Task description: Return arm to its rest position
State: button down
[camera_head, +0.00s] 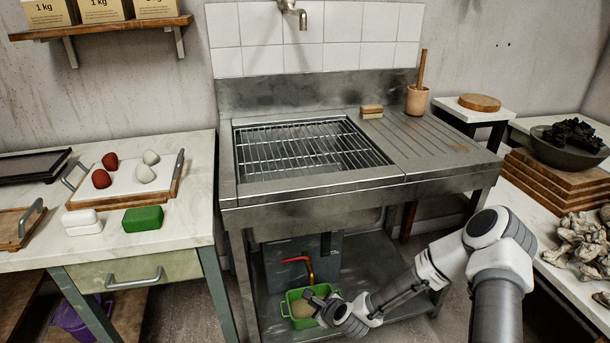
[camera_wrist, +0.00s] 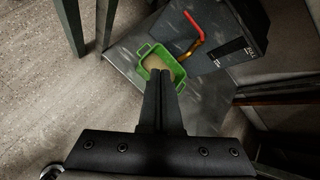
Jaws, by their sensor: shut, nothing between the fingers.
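My arm reaches in from the lower right of the head view, bent and angled down to the left. My gripper (camera_head: 312,297) is low in front of the sink's bottom shelf. In the wrist view my gripper (camera_wrist: 160,75) has its two dark fingers together, with nothing visible between them. Beyond the fingertips is a green container (camera_head: 297,311) with tan contents; it also shows in the wrist view (camera_wrist: 143,52). The gripper overlaps its near edge in the picture; I cannot tell whether they touch.
A grey box (camera_head: 280,262) with a red-and-yellow pipe (camera_head: 309,266) stands behind the green container. The steel sink unit (camera_head: 310,198) is above. A marble table (camera_head: 180,225) is at left, and another table (camera_head: 545,260) with pale lumps (camera_head: 580,243) is at right, close to my arm.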

jog(key=s+d+r+n+g+h, duration=0.1)
jog(key=s+d+r+n, duration=0.15)
jog(key=r+n, duration=0.45)
jog(key=s+d+r+n+g+h, duration=0.1)
jog(key=s+d+r+n, duration=0.2)
jog(key=r, duration=0.7)
jog(key=s+d+r+n+g+h, duration=0.1)
jog(key=d+r+n, duration=0.2)
jog(key=r+n, duration=0.45)
jog(key=s+d+r+n+h+p, duration=0.1)
jog(key=s+r+n, duration=0.2)
jog(key=s+r, duration=0.75)
jog(key=s+d+r+n, duration=0.2)
jog(key=s+r+n, duration=0.2)
jog(key=s+r, duration=0.6)
notch_tip(320, 180, up, 20)
jog(key=p, duration=2.1)
jog(key=shift+s+a+f, duration=0.15)
jog(key=shift+s+f, duration=0.05)
jog(key=shift+s, duration=0.2)
